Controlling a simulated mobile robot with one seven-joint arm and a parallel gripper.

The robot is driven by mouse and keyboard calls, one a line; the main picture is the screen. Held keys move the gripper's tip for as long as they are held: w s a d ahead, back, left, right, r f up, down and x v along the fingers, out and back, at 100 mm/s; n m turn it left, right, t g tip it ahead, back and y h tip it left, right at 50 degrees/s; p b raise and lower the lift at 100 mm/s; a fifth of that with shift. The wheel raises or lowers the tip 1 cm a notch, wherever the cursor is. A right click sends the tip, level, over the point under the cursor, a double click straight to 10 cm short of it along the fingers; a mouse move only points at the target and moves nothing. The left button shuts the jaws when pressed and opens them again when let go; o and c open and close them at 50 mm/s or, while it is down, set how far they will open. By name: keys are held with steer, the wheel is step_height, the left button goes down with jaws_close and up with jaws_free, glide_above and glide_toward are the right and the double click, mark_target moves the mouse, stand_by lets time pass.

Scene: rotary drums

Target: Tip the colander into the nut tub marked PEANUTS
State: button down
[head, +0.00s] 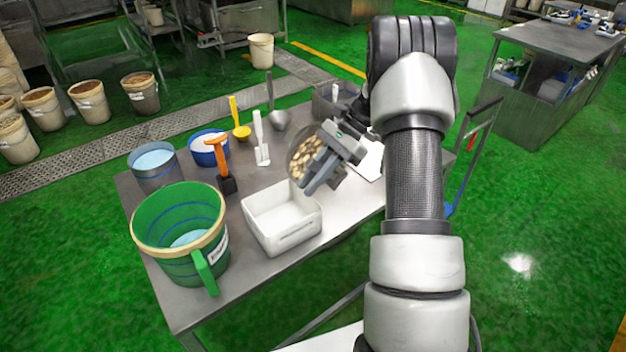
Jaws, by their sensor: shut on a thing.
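My gripper (324,163) is shut on a round colander (293,160), above the table. Pale nuts show inside the colander, which is tilted with its opening toward the left. Part of it is hidden behind my gripper. A white rectangular tub (284,238) stands below and slightly left of the colander, apart from it. A green bucket-like tub (165,258) with a tan rim and a handle stands at the table's front left. It has a white label whose text is too small to read for sure. I cannot make out the word PEANUTS on any tub.
On the metal table (262,275) stand a grey-blue pot (155,182), a blue tub (205,160), an orange-handled tool (223,155), a yellow scoop (238,115), a white-handled tool (260,135) and a metal scoop (279,121). A grey bin (325,106) stands behind my gripper.

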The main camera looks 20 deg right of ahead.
steer(key=shift+s+a+f+t+h+b, duration=0.1)
steer(key=shift+a+f+t+h+b, duration=0.1)
steer(key=shift+a+f+h+b, duration=0.55)
steer(key=shift+s+a+f+t+h+b, duration=0.15)
steer(key=shift+a+f+h+b, duration=0.3)
steer(key=shift+f+h+b, duration=0.45)
steer(key=shift+a+h+b, duration=0.1)
steer(key=shift+h+b, duration=0.15)
steer(key=shift+b, duration=0.1)
